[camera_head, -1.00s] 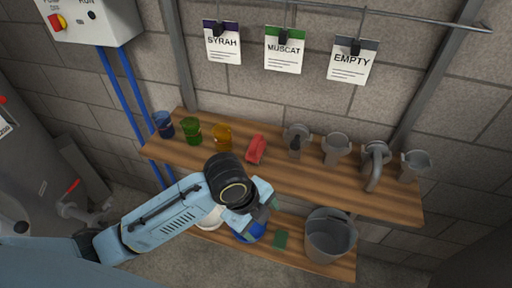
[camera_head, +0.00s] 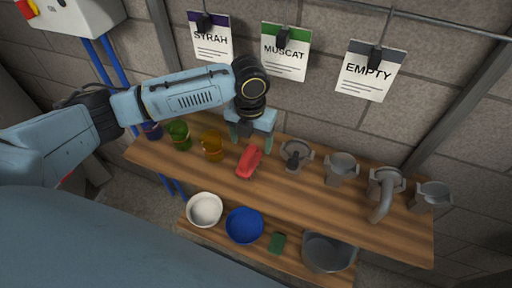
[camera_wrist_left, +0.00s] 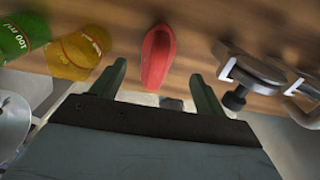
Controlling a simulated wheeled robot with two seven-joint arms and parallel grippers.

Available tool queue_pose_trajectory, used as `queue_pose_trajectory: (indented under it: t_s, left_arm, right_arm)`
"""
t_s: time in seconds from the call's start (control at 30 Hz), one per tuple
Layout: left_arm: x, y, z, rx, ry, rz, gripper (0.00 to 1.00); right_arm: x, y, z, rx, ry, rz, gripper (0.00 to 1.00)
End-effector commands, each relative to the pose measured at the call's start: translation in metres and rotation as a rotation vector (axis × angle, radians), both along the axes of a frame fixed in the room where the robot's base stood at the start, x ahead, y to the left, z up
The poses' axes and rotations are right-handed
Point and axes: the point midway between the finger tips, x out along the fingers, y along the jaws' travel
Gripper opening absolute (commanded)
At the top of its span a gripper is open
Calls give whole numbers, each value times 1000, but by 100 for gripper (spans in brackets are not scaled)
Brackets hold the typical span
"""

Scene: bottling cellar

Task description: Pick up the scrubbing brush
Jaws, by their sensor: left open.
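The scrubbing brush, a red oblong thing (camera_head: 249,161), lies on the upper wooden shelf between the amber cup and the grey fittings. My left gripper (camera_head: 252,142) is above the shelf near the far end of the brush, open and empty. In the left wrist view the red brush (camera_wrist_left: 158,57) lies ahead of the gap between the two green fingers of the gripper (camera_wrist_left: 160,82). The fingers appear apart from it. My right gripper does not show in either view.
An amber cup (camera_head: 212,146) and a green cup (camera_head: 179,134) stand left of the brush. A grey valve fitting (camera_head: 295,156) is close on its right, with several more fittings beyond. The lower shelf holds a white bowl (camera_head: 205,209), a blue bowl (camera_head: 244,225), a green pad (camera_head: 277,243) and a grey bucket (camera_head: 327,252).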

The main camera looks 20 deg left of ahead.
Motion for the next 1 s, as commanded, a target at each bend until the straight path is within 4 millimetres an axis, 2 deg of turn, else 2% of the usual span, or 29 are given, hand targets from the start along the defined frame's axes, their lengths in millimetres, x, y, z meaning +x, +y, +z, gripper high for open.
queue_pose_trajectory:
  t_s: [0.13, 0.3, 0.53, 0.67, 0.8, 0.87, 1.0]
  left_arm:
    - [-1, 0, -17, 1, 3, 2, 74]
    - [-4, 2, -37, 2, 4, 1, 74]
    - [-5, 3, -68, 0, 1, 1, 74]
    - [-5, 3, -72, 1, -1, 0, 74]
    - [-5, 3, -72, 1, -1, 0, 74]
    - [-5, 3, -72, 1, -1, 0, 68]
    - [-5, 3, -71, 0, -1, 0, 50]
  right_arm:
    - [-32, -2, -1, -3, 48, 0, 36]
    - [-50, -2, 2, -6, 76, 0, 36]
    - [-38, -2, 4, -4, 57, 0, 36]
    - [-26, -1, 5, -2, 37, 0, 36]
    - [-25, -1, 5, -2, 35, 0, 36]
    - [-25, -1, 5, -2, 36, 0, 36]
    - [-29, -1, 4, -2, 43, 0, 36]
